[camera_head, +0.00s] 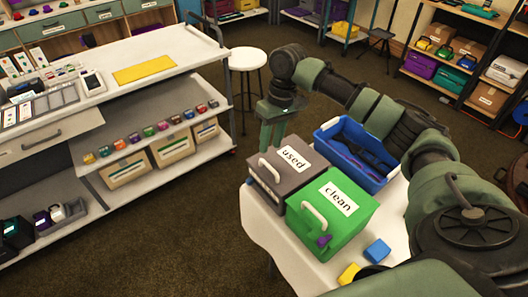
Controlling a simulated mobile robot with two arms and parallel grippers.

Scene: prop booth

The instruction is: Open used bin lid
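The used bin (285,178) is a dark grey box with a white "used" label on its lid and a pale handle on its near left side. It stands on a white table (262,222), and its lid looks closed. My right gripper (272,138) points down just beyond the bin's far left edge. Its two green fingers look apart, with nothing visible between them, and it does not appear to hold the handle. Its lower tips are close to the bin's back edge in the picture; contact cannot be told. My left gripper is not in view.
The green clean bin (350,228) stands beside the used bin, with a small purple item on its front. A blue crate (352,140) stands behind. Blue (377,250) and yellow (349,273) blocks lie near the table's front. A white stool (247,60) and shelf cart (150,115) stand left.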

